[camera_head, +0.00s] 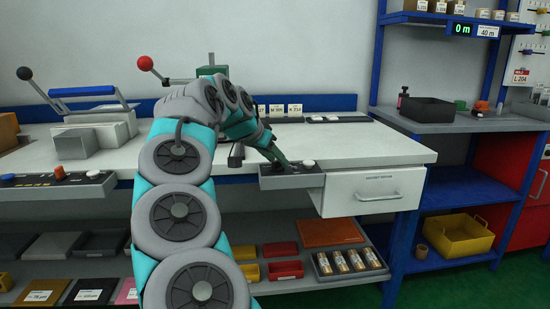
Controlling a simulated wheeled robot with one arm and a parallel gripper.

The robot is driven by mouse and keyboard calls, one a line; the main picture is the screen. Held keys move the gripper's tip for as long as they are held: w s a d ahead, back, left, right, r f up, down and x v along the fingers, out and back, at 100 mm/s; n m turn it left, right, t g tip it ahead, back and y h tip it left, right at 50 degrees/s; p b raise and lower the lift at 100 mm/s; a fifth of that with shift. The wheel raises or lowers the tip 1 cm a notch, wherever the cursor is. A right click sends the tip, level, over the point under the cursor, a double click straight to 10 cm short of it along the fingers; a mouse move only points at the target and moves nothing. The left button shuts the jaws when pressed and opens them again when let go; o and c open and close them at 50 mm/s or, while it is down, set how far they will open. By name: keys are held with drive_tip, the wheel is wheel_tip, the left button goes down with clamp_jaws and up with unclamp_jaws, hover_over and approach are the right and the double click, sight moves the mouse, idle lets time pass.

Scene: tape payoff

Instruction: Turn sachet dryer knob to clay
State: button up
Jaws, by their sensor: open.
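A small grey control panel (290,180) sits at the front edge of the white bench. It carries a pale round knob (308,163) at its right end. My gripper (279,162) is at the left-middle part of this panel, pointing down and open. Its dark green fingers hide what lies directly under them, and I cannot tell whether they touch a knob there. Panel labels are too small to read, so I cannot tell which knob is the sachet dryer's or where it points. A second panel (40,187) at the left has an orange knob (59,172) and a pale knob (92,173).
A white drawer (372,192) is right of the panel. A grey sealer-like machine (90,130) with a black-knobbed lever stands at the left. A red-knobbed lever (145,63) rises behind my arm. Bins fill the lower shelf. The bench's right part (370,145) is clear.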

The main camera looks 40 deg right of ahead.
clamp_jaws()
idle(0.6)
